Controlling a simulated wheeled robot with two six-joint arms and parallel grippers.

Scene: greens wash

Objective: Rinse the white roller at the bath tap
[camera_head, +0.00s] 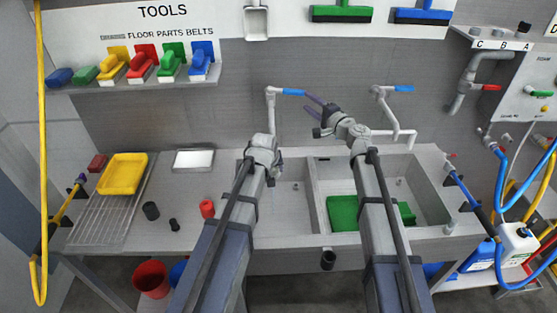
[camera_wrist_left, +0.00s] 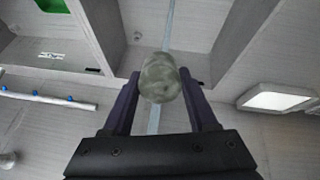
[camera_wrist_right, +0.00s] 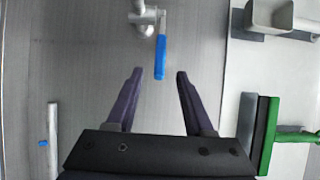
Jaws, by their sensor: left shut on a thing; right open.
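My left gripper (camera_head: 275,174) is shut on the roller (camera_wrist_left: 160,78), which looks mottled grey-green rather than clean white in the left wrist view. In the head view the roller is mostly hidden by the gripper. It is over the left basin (camera_head: 294,200), below the left tap (camera_head: 270,112). A thin pale band runs behind the roller in the left wrist view; I cannot tell if it is water. My right gripper (camera_head: 312,106) is open and empty, near the tap's blue lever (camera_head: 293,92). In the right wrist view the lever (camera_wrist_right: 160,56) lies ahead, between the fingertip lines.
The right basin (camera_head: 425,190) holds a green item (camera_head: 342,212). A second tap (camera_head: 382,95) stands to the right. Yellow tray (camera_head: 123,174), white tray (camera_head: 193,160) and a red cup (camera_head: 207,208) are on the left. Hoses hang at far right.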

